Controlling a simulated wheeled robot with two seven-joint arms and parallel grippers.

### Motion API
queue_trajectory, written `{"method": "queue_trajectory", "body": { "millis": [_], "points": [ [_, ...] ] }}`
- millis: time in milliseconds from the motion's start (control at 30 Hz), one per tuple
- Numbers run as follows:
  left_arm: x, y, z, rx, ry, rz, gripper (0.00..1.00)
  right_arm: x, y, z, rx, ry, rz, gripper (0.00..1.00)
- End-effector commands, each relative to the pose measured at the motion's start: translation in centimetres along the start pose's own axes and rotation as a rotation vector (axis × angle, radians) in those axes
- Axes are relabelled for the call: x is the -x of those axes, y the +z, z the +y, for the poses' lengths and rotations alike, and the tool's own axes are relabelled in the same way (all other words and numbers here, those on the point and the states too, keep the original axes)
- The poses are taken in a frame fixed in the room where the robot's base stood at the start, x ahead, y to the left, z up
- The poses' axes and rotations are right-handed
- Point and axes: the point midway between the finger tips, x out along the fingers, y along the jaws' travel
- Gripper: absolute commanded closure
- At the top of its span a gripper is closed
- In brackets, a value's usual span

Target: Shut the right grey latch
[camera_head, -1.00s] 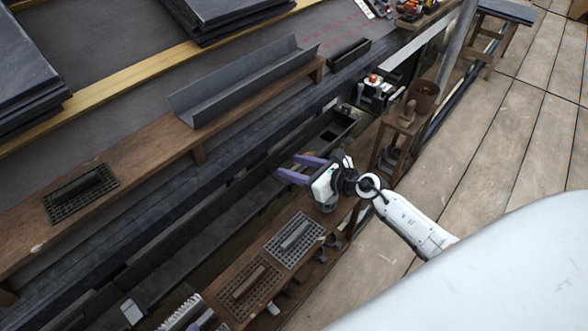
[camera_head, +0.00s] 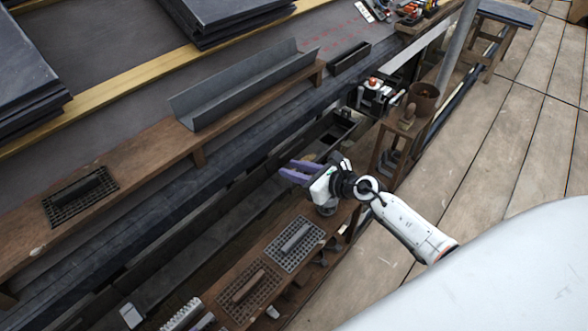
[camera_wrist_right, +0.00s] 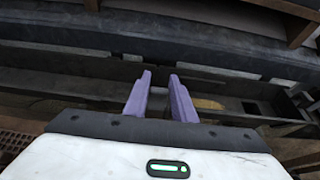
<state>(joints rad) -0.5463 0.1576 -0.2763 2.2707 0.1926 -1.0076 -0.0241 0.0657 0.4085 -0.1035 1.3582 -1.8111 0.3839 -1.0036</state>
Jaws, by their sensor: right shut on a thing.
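My right gripper (camera_head: 298,170), with purple fingers, reaches over the dark gutter trough from the right. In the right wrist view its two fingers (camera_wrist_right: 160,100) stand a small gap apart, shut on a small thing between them. That thing is mostly hidden by the fingers; it sits where a latch on the gutter would be, and its shape and angle cannot be made out. A small light grey piece (camera_head: 131,315), which looks like another latch, sits on the gutter at the lower left. I cannot make out my left gripper.
A wooden plank with two dark grated floats (camera_head: 294,243) runs beside the gutter, close below my right gripper. A grey channel piece (camera_head: 243,85) lies on the upper plank. An open box-like outlet (camera_head: 338,131) is at the gutter's far end.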

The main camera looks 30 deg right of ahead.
Motion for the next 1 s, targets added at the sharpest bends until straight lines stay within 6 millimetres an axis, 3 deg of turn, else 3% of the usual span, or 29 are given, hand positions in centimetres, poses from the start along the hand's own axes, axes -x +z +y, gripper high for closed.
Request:
{"method": "queue_trajectory", "body": {
  "millis": [967, 1000],
  "points": [
    [0.0, 0.07, -0.01, 0.001, 0.0, -0.001, 0.58, 0.03, -0.05, -0.01, 0.0, 0.0, 0.001, 0.99],
    [0.0, 0.07, -0.01, 0.001, 0.0, -0.001, 0.58, 0.03, -0.05, -0.01, 0.0, 0.0, 0.001, 0.7]
  ]
}}
